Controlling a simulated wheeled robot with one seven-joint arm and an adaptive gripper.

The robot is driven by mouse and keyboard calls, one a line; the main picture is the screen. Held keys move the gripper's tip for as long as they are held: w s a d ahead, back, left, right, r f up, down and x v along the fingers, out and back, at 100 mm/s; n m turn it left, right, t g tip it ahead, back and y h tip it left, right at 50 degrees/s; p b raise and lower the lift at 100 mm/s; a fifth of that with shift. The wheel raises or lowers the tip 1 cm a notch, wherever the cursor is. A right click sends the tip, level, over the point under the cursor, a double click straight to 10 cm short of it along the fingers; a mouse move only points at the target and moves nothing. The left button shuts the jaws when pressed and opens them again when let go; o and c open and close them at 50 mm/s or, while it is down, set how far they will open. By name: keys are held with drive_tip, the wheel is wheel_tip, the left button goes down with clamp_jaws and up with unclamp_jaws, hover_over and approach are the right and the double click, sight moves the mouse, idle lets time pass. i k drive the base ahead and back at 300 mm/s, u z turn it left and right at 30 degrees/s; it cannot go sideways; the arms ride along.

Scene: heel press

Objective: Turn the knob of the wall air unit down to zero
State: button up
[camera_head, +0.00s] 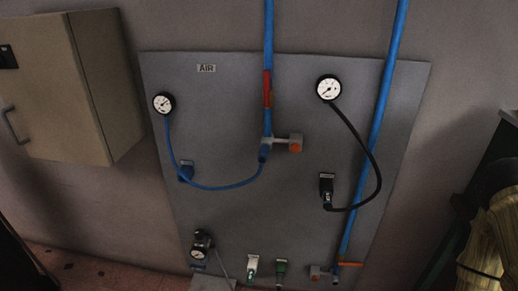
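The wall air unit is a grey panel (230,120) with an "AIR" label (206,68) near its top. At its lower left is a small dark regulator with a black knob (203,238) and a small round gauge (198,254) below it. The knob's setting and the gauge's needle are too small to read. Two larger white-faced gauges sit higher up, one at the left (163,103) and one at the right (328,88). Other fittings include a valve with an orange end (295,147) at the middle. My gripper is not in view.
Blue pipes (380,110) run down the panel, with a blue hose (215,188) and a black hose (365,150) looping out. A beige cabinet (55,90) is on the left wall. A yellowish ribbed object (490,240) with black parts stands at the lower right.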

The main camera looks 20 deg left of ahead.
sight(199, 234)
drive_tip(key=u, duration=0.2)
drive_tip(key=k, duration=0.75)
drive_tip(key=u, duration=0.9)
drive_tip(key=i, duration=0.5)
drive_tip(key=u, duration=0.05)
